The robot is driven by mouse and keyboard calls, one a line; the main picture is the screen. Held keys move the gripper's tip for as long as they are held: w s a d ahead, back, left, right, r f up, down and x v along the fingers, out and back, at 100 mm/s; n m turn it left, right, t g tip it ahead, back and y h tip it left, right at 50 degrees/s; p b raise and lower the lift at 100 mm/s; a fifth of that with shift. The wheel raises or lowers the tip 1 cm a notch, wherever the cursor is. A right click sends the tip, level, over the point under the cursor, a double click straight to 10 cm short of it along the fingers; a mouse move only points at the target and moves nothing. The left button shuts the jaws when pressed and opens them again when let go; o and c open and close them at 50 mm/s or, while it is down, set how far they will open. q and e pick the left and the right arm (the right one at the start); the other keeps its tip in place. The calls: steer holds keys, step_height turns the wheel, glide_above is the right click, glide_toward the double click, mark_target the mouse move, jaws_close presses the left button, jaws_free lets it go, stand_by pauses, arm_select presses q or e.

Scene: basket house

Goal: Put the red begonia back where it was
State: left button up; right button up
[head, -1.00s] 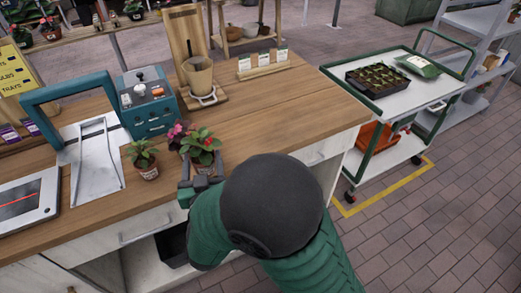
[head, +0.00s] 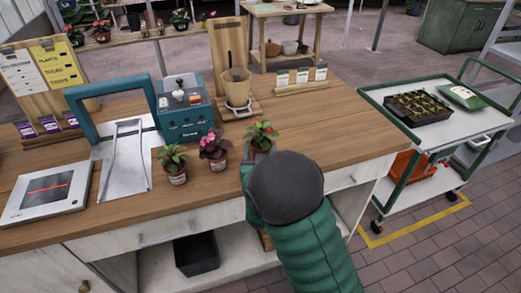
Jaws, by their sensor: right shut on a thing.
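The red begonia (head: 262,132) has red blooms and green leaves in a terracotta pot. It is right of a dark-leaved pink-flowered pot (head: 214,148) and a green-leaved pot (head: 173,162), near the front of the wooden bench. My right gripper (head: 258,157) is shut on the begonia's pot; my own arm hides most of the jaws and the pot's lower part. I cannot tell whether the pot touches the bench top. My left gripper is out of view.
The bench top (head: 310,110) is clear right of the begonia. A green-framed cart (head: 380,95) stands at right.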

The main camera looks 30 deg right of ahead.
steer(key=shift+a+r, duration=0.1)
steer(key=shift+a, duration=0.25)
steer(key=shift+s, duration=0.1)
steer(key=o, duration=1.1)
steer(key=shift+f, duration=0.2)
steer(key=o, duration=0.4)
steer(key=shift+d, duration=0.2)
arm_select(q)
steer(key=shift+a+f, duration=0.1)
